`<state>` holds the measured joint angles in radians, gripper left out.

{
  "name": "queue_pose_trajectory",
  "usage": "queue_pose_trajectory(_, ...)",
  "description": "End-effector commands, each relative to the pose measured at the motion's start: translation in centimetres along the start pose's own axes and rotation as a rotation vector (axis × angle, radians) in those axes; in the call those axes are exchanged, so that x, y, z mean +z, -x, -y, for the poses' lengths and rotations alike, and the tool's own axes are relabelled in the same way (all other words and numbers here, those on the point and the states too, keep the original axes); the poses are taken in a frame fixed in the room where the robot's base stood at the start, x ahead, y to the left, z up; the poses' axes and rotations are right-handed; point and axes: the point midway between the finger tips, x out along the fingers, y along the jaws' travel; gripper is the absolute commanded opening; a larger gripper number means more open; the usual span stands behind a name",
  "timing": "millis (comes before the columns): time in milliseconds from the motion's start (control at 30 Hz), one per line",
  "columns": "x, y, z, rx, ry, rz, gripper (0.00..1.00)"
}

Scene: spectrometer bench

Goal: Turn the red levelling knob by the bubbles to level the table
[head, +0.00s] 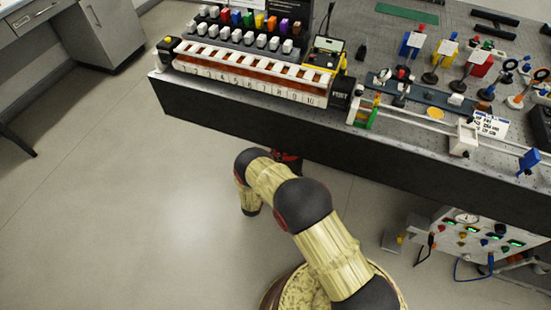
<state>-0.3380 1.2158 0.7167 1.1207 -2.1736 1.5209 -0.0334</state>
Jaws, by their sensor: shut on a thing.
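The optical table (330,133) has a dark front side and a grey perforated top. I cannot make out the red levelling knob or the bubbles for certain. A small dark and red part (289,161) shows between my arm and the lower edge of the table; I cannot tell whether it belongs to my arm. My arm reaches up from the bottom of the head view and bends in front of the table's front side. My gripper cannot be made out in this view, and neither can anything it may hold.
A white numbered rack (247,77) and coloured bottles stand at the table's left end. Optics on posts and a rail stand to the right. A control panel (466,234) with knobs and a gauge sits below the table at right. The floor at left is clear.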

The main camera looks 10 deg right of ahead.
Motion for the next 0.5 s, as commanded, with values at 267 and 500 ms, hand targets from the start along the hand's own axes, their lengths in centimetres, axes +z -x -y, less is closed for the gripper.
queue_pose_trajectory(267,-0.06,0.01,-0.08,0.001,-0.121,-0.001,0.0)
queue_pose_trajectory(500,-0.04,0.01,-0.07,0.001,-0.157,-0.001,0.0)
